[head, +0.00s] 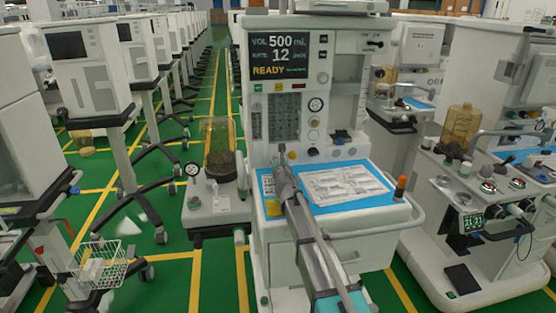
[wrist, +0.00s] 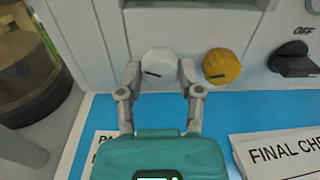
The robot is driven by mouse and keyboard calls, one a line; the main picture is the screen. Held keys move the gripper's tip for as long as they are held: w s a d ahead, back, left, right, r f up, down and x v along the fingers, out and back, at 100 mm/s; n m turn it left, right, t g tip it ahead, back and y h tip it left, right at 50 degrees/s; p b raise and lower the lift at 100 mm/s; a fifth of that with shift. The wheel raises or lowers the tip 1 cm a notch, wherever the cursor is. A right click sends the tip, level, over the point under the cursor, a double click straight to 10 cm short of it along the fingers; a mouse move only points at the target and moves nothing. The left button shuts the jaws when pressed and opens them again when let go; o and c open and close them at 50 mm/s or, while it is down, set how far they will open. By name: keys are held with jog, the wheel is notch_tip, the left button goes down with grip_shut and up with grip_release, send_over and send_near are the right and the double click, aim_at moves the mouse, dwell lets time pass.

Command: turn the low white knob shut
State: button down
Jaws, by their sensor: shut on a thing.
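The low white knob (wrist: 159,61) is on the pale front panel of the machine in the wrist view. Its dark mark lies on its lower left part, nearly level with a slight slant. My gripper (wrist: 160,72) has one grey finger on each side of the knob and is shut on it. In the head view my gripper (head: 283,160) reaches the panel just above the blue work surface and hides the knob there. A yellow knob (wrist: 222,66) sits close to the right of the white one, outside my fingers.
A black switch marked OFF (wrist: 296,65) is further right. Printed sheets (head: 340,185) lie on the blue mat (head: 372,200) below the panel. A glass canister (head: 219,150) stands left of the cart. More carts stand on both sides.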

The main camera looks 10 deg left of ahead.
jog(key=m, duration=0.6)
jog(key=shift+w, duration=0.15)
jog(key=m, duration=0.6)
jog(key=shift+m, duration=0.3)
jog(key=shift+c, duration=1.3)
grip_release()
jog(key=shift+d, duration=0.1)
